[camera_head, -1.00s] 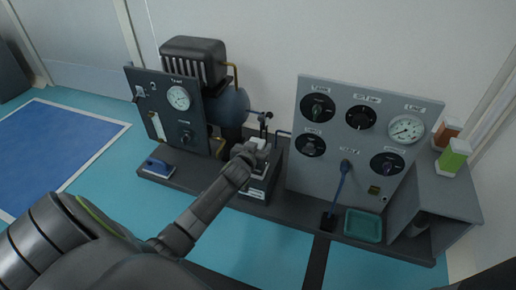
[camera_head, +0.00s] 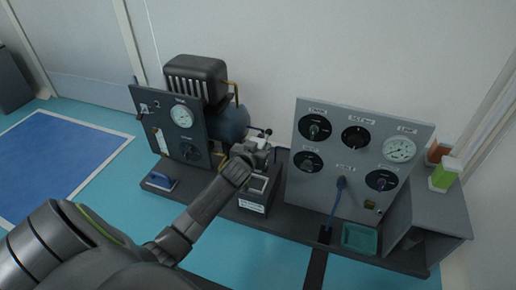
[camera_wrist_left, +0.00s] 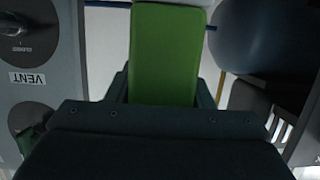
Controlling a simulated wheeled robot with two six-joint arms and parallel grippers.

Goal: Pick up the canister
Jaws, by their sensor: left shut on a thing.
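My left gripper (camera_head: 259,146) is raised above a dark box-shaped holder (camera_head: 252,205) with a white label on the bench. In the left wrist view, a green canister (camera_wrist_left: 166,52) with a pale end sits between the jaws, which are shut on it. In the head view, only a small pale part of the held canister shows at the gripper; my arm and fingers hide the rest. The holder's square opening shows below the gripper. My right gripper is in neither view.
A gauge panel (camera_head: 358,135) with knobs stands right of the holder; a smaller panel (camera_head: 172,130) and a compressor (camera_head: 196,78) stand to the left. A green container (camera_head: 445,178) and an orange one (camera_head: 438,151) stand at far right. A teal tray (camera_head: 362,238) lies on the bench.

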